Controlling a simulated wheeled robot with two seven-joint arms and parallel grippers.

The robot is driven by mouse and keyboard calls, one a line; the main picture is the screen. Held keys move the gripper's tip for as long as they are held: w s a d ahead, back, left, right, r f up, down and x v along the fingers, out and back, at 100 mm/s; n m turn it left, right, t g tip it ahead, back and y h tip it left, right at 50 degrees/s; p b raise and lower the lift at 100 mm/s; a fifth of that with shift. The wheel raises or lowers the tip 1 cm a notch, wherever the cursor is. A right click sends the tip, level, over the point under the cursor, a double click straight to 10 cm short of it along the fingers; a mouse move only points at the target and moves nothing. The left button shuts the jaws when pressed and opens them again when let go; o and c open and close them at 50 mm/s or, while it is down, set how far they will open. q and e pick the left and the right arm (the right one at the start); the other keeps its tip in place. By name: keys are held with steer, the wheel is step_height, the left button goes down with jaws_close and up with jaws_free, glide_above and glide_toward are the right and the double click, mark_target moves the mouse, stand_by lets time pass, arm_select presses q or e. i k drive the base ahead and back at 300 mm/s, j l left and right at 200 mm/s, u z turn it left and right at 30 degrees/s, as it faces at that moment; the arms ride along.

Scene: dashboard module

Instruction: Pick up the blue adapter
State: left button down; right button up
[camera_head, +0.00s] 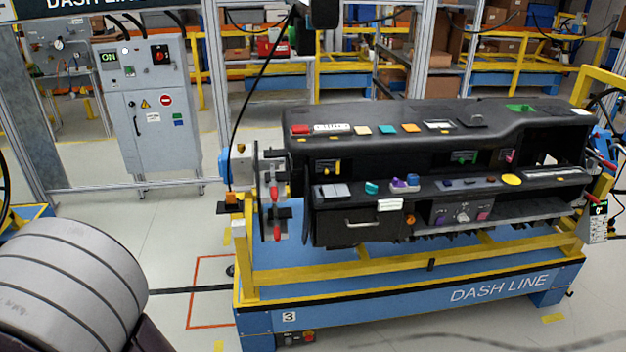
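A black dashboard module (350,148) lies across a yellow and blue stand. Several small coloured parts sit on its top and front ledge. A teal piece (371,187) is on the ledge further left, and a blue-teal piece (386,129) is on the top. I cannot tell which of these is the blue adapter. Neither of my grippers is in view. A grey rounded arm link of mine shows at the lower left.
The blue and yellow stand (400,303) has red-handled clamps (275,195) at its left end. A grey control cabinet (150,110) stands behind at the left. Shelves with boxes are at the back. Floor left of the stand is clear.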

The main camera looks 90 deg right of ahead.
mark_target(412, 179)
steer(key=z, duration=3.55)
steer(key=i+l+u, duration=0.3)
steer(key=i+l, duration=0.3)
steer(key=i, duration=0.25)
steer(key=i+l+u, duration=0.3)
steer(key=i+l, duration=0.45)
steer(key=l, duration=0.1)
